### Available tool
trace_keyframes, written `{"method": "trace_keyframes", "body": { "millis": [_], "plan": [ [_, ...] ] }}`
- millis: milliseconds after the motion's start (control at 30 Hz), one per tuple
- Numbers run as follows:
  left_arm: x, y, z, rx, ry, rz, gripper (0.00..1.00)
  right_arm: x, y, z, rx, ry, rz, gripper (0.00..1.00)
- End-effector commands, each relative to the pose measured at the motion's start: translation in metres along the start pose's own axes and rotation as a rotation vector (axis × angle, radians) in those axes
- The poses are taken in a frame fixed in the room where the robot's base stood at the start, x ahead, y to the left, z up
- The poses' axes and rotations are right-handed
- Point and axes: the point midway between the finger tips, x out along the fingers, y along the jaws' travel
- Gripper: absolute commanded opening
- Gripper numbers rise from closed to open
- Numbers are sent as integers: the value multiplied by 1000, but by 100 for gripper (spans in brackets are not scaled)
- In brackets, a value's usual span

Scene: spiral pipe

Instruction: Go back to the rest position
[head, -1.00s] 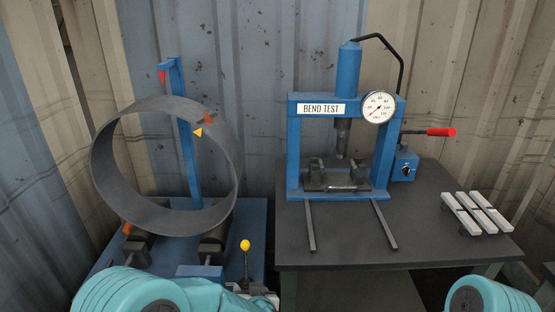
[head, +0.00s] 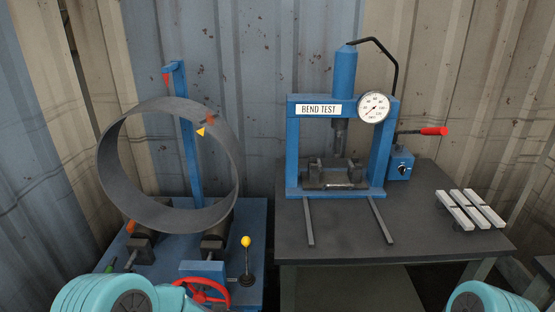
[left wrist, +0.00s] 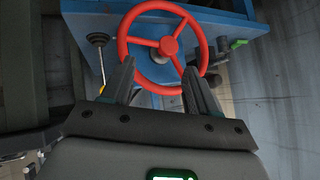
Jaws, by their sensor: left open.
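In the left wrist view my left gripper (left wrist: 158,82) is open, its two fingers apart with nothing between them. A red handwheel (left wrist: 168,46) on a blue frame lies beyond the fingertips. In the head view the red handwheel (head: 203,292) shows at the bottom, partly hidden by my turquoise left arm. The left gripper itself is not visible in the head view. Part of my right arm shows at the bottom right, and my right gripper is out of view.
A large grey pipe ring (head: 112,170) stands on rollers on the blue machine. A yellow-knobbed lever (head: 246,258) stands beside the handwheel. To the right, a dark table (head: 430,235) carries a blue bend-test press (head: 293,150) and several pale bars (head: 470,209).

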Motion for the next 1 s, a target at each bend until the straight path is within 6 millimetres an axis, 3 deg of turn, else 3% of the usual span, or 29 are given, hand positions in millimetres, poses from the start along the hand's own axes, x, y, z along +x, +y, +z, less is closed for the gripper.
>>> {"method": "trace_keyframes", "body": {
  "millis": [133, 267, 300, 400, 500, 600, 1000],
  "plan": [
    [21, -24, 61, 41, -105, 58, 59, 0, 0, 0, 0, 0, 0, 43],
    [15, -28, 142, 25, -260, 224, 59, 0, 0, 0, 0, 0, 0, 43],
    [4, -24, 170, 8, -327, 298, 59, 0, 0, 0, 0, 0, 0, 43],
    [-39, -6, 228, -43, -504, 481, 59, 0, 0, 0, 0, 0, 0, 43],
    [-84, 11, 260, -70, -650, 612, 59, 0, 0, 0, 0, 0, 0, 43],
    [-108, 18, 274, -118, -757, 657, 59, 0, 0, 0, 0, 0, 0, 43],
    [-110, 19, 275, -194, -803, 629, 59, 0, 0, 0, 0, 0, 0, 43]
  ]
}}
